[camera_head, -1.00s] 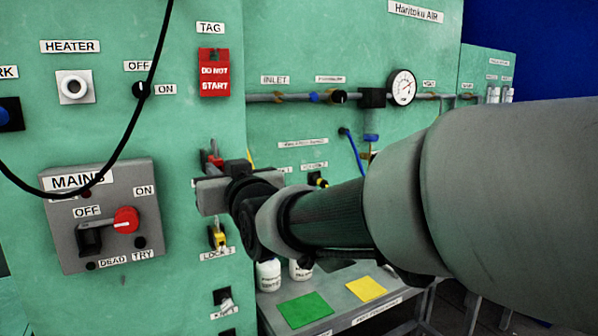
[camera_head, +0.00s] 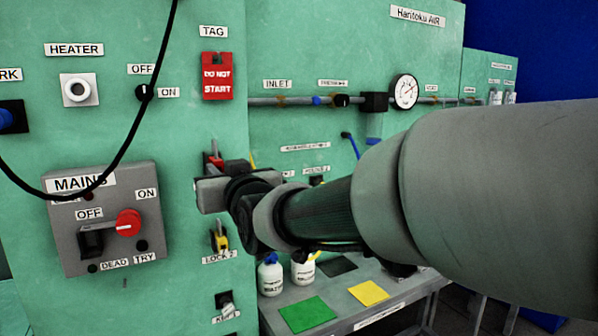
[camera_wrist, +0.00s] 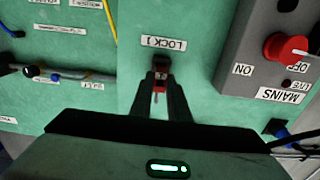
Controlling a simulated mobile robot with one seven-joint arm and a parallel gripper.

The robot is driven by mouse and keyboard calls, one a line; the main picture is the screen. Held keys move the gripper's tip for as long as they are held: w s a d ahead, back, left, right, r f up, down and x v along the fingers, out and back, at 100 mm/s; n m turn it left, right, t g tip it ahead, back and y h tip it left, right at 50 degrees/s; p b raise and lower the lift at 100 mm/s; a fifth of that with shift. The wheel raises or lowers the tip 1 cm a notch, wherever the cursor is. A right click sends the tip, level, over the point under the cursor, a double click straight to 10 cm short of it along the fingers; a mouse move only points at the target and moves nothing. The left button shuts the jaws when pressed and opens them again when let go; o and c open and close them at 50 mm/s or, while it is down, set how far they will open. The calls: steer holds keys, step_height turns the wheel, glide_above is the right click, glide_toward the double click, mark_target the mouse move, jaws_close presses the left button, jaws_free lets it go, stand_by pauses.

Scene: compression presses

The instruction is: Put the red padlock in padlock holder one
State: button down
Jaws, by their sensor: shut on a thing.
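The red padlock (camera_wrist: 159,84) is between my gripper's fingertips (camera_wrist: 160,88) in the wrist view, and the fingers are shut on it. It is at the dark padlock holder one (camera_wrist: 160,63), beside the label LOCK 1, which appears upside down. I cannot tell whether the padlock hangs on the holder. A yellow padlock (camera_head: 220,241) hangs below, above the LOCK 2 label.
The grey MAINS box (camera_head: 105,220) with a red knob juts out to the left. A red DO NOT START tag (camera_head: 217,76) hangs above. A bench (camera_head: 345,315) with bottles and green and yellow mats stands at the lower right. A black cable crosses the panel.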

steer(key=shift+x, duration=1.05)
steer(key=c, duration=1.6)
jaws_free()
steer(key=shift+s, duration=0.1)
steer(key=v, duration=1.7)
steer(key=shift+s+b, duration=0.15)
steer(key=shift+b, duration=0.15)
